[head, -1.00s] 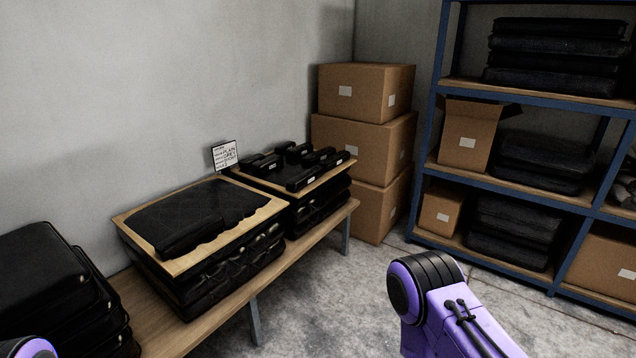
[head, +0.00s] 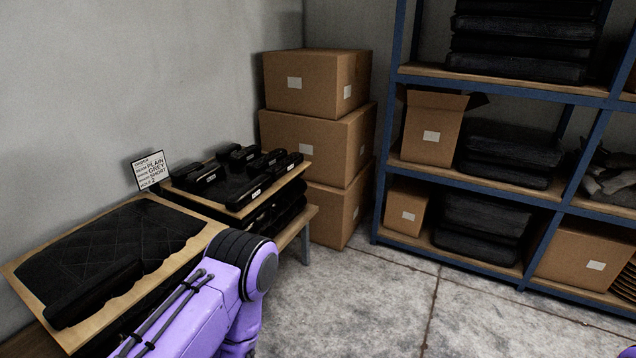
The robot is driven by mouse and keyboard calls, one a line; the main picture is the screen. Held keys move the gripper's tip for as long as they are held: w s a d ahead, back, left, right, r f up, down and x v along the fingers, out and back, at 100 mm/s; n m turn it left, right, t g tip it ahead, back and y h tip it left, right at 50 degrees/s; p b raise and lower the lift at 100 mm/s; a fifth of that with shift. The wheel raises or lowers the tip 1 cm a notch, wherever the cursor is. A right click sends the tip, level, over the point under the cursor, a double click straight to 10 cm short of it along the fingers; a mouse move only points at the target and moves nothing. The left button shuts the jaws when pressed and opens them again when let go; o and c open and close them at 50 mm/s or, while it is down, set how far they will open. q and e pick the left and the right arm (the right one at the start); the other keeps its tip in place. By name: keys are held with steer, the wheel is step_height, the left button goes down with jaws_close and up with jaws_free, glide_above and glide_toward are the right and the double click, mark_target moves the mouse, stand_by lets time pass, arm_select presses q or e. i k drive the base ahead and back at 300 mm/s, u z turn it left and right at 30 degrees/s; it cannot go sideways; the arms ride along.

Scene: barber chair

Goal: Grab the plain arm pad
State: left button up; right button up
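Several black arm pads (head: 255,189) with small white labels lie on a wooden board at the far end of the bench. I cannot tell from here which of them is plain. A white card (head: 150,170) behind them has lines of print that include PLAIN, GREY and SHORT. One of my purple arms reaches in from the bottom, in front of the bench, and hides part of it. Neither gripper shows in the head view.
A board with a quilted black pad (head: 112,246) lies on the near bench. Stacked cardboard boxes (head: 317,138) stand in the corner. A blue shelf rack (head: 507,187) with black cushions and boxes stands at the right. The concrete floor (head: 400,306) between is clear.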

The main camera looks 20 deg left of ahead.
mark_target(237, 200)
steer(key=z, duration=0.35)
steer(key=i, duration=2.2)
steer(key=u, duration=0.65)
